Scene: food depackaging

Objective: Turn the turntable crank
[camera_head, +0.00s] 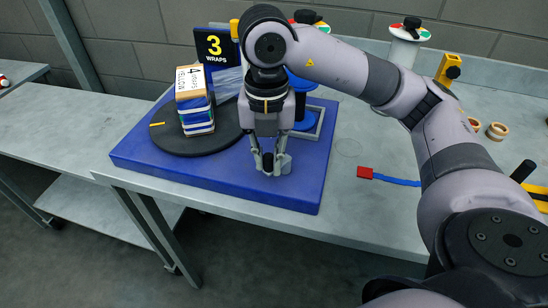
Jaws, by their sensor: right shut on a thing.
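The turntable (168,141) is a dark round disc with a yellow mark, set on a blue base (215,182). A wrapped stack (196,112) with a "4 wraps yellow" label stands on it. My right gripper (270,164) points down over the base, just right of the disc. It is shut on a small dark part between its fingers, which looks like the crank handle (268,161). The gripper and arm hide most of the crank. Clear film (228,82) stretches from the stack towards a blue spool (302,98) partly behind my right arm. My left gripper is out of view.
A red-ended blue strap (392,180) lies on the grey table (352,205) to the right.

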